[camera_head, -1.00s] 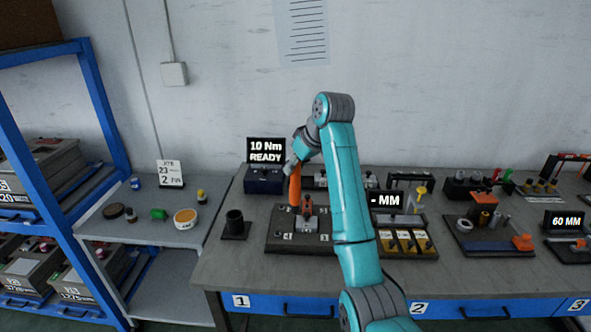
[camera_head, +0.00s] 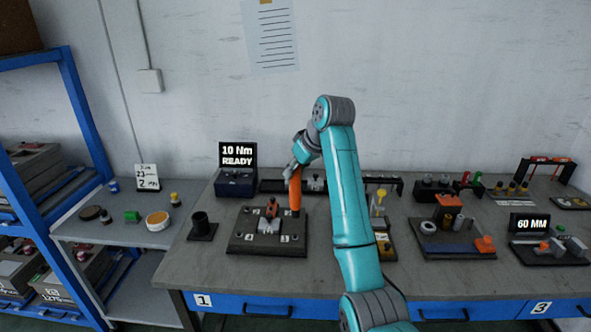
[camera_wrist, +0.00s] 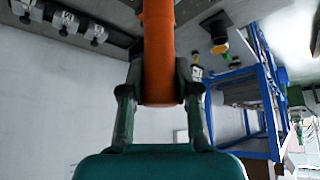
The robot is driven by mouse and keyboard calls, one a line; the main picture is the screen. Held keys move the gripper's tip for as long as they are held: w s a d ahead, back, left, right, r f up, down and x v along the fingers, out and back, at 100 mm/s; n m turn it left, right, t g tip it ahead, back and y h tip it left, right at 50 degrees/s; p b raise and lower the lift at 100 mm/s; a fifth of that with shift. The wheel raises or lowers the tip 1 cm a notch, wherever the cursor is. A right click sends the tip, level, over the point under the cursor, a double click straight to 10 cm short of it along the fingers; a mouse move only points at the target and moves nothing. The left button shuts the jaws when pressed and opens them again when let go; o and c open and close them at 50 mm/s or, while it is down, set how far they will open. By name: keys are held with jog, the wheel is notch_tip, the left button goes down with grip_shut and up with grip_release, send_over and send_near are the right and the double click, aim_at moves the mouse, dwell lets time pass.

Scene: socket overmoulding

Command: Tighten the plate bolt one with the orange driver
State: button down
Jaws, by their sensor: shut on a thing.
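My gripper (camera_head: 294,170) is shut on the orange driver (camera_head: 295,193), which hangs close to upright with its lower end at the right part of the dark plate (camera_head: 240,247). The driver also shows in the wrist view (camera_wrist: 158,60), held between both fingers (camera_wrist: 158,92). The plate carries a grey block with an orange-brown part (camera_head: 271,208) and numbered white labels at its corners. The driver's lower end is near the right-hand labels. I cannot tell whether its tip touches a bolt, and the bolt itself is too small to make out.
A display reading "10 Nm READY" (camera_head: 238,155) stands on a dark blue box behind the plate. A black cup (camera_head: 201,226) stands left of the plate. Other fixtures, a "60 MM" display (camera_head: 528,223) and a blue shelf (camera_head: 85,110) flank the area.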

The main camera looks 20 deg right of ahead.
aim_at(295, 198)
jog(key=shift+a+f, duration=0.1)
jog(key=shift+f, duration=4.75)
dwell(1.5)
jog(key=shift+r, duration=2.7)
